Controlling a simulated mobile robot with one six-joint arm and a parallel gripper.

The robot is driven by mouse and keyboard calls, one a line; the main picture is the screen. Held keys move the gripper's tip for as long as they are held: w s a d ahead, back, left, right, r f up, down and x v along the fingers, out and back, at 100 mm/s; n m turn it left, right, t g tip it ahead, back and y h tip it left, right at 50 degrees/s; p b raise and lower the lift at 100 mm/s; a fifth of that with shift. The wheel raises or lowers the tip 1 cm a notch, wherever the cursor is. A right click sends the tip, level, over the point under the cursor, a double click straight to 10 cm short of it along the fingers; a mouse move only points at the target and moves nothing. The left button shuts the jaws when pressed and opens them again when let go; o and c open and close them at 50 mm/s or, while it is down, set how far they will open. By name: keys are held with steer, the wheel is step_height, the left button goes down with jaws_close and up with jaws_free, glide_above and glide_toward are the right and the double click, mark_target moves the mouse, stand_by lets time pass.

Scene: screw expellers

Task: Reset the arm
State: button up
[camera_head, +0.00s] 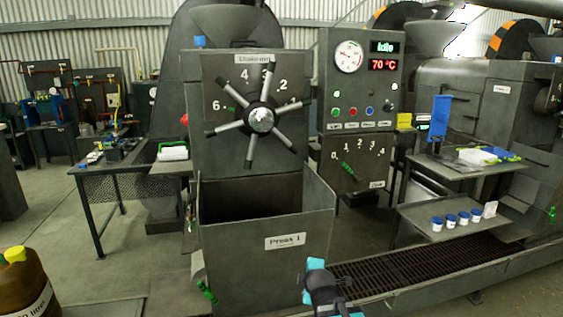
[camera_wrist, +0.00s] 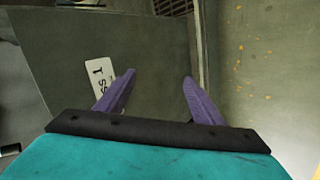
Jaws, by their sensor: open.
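My gripper (camera_wrist: 158,88) shows in the wrist view with its two purple fingers spread apart and nothing between them. Behind the fingers is the front of the grey press bin (camera_wrist: 70,40) with its white label, partly covered by the left finger. In the head view, my arm with its turquoise part stands low in the middle, in front of the bin (camera_head: 236,240) labelled Press 1. The fingertips cannot be made out there.
Above the bin is a spoked choke wheel (camera_head: 261,119). To its right is a control panel (camera_head: 357,95) reading Idle and 70 °C. A floor grate (camera_head: 430,268) runs at right. Shelves (camera_head: 455,215) hold several small jars. A brown container (camera_head: 25,285) stands at lower left.

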steer(key=s+d+f+m+g, duration=0.1)
steer(key=s+d+f+g, duration=0.1)
steer(key=s+f, duration=0.5)
steer(key=s+d+f+m+g+h, duration=0.1)
steer(key=s+d+f+m+g, duration=0.2)
steer(key=f, duration=0.8)
steer(key=s+d+f+g, duration=0.1)
steer(key=s+d+f, duration=0.1)
steer(key=s+f, duration=0.55)
steer(key=s+f+m+g, duration=0.4)
steer(key=s+f+m, duration=0.2)
steer(key=s, duration=0.7)
steer(key=s+d+f+m+g+p, duration=0.1)
steer(key=s+f+m+g, duration=0.4)
steer(key=s, duration=0.9)
step_height(320, 180, down, 3)
steer(key=shift+s+d+r+m, duration=0.2)
steer(key=shift+s+m, duration=0.1)
steer(key=shift+m, duration=0.5)
